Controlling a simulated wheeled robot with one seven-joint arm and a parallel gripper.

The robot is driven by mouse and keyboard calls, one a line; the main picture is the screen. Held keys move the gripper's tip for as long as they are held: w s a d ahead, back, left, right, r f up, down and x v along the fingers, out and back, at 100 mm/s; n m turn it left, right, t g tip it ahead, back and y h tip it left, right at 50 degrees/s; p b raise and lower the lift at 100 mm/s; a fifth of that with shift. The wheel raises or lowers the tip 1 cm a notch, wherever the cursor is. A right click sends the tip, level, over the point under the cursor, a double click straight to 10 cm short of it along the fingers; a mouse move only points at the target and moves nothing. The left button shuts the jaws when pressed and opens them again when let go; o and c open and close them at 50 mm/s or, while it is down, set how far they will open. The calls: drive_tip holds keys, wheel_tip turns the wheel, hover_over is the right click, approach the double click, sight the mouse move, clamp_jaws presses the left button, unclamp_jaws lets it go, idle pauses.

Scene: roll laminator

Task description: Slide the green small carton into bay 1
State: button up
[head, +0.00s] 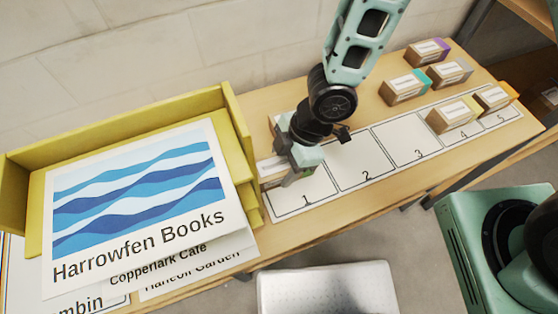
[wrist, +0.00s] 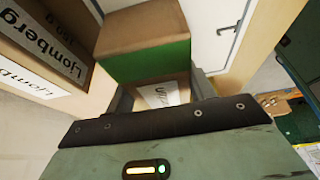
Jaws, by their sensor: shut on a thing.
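The green small carton (wrist: 148,62), a brown box with a green band and a white label, is between my fingers in the wrist view. In the head view a carton (head: 270,171), apparently this one, shows partly behind my gripper (head: 298,176), beside the yellow sign holder. My gripper is shut on the carton, low over the left and back part of bay 1. Bay 1 (head: 312,198) is a white outlined rectangle marked 1, with its front part bare. Whether the carton touches the surface is hidden.
Bays 2 (head: 362,165) and 3 (head: 409,140) are empty. A yellow-banded carton (head: 450,118) stands in bay 4, an orange-banded one (head: 493,98) in bay 5. Several cartons stand behind. The yellow sign holder (head: 240,135) borders bay 1's left. Ljomberg-labelled boxes (wrist: 48,50) are close by.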

drive_tip(key=shift+s+d+b, duration=0.4)
drive_tip(key=shift+s+d, duration=0.1)
drive_tip(key=shift+d, duration=0.35)
drive_tip(key=shift+s+d+b, duration=0.4)
drive_tip(key=shift+s+d, duration=0.05)
drive_tip(key=shift+d, duration=0.4)
drive_tip(key=o, duration=1.6)
wheel_tip(320, 180, up, 6)
drive_tip(key=p, duration=0.6)
drive_tip(key=shift+r, duration=0.1)
